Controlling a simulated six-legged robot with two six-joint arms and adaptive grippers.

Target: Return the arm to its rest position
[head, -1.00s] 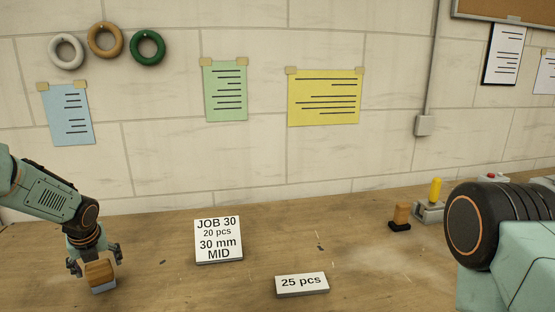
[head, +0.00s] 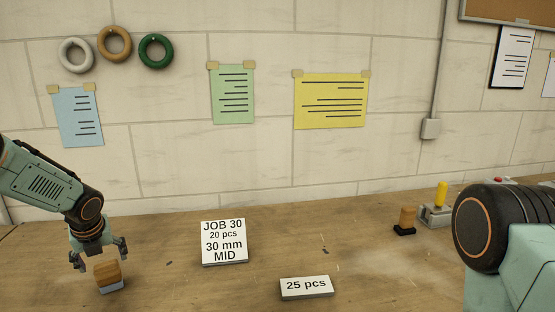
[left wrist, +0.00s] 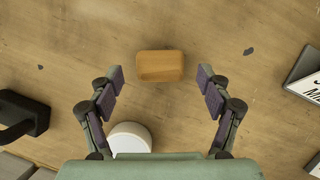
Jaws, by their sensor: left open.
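My left gripper (head: 101,262) is open and empty at the left of the bench. Its fingers stand apart, just above a wooden-topped block (head: 108,275) with a pale blue-grey base. In the left wrist view the block's wooden top (left wrist: 160,65) lies ahead, between the lines of my left gripper's two fingers (left wrist: 160,82), with clear gaps on both sides. The block rests on the bench. Of my right arm only a dark joint and a green link show at the right; its gripper is out of view.
On the bench (head: 175,285) stand a JOB 30 sign (head: 223,242) and a 25 pcs sign (head: 306,287). A wood-handled stamp-like piece (head: 406,220) and a yellow-handled device (head: 438,208) stand at the right. A white round object (left wrist: 130,138) shows near my left gripper.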

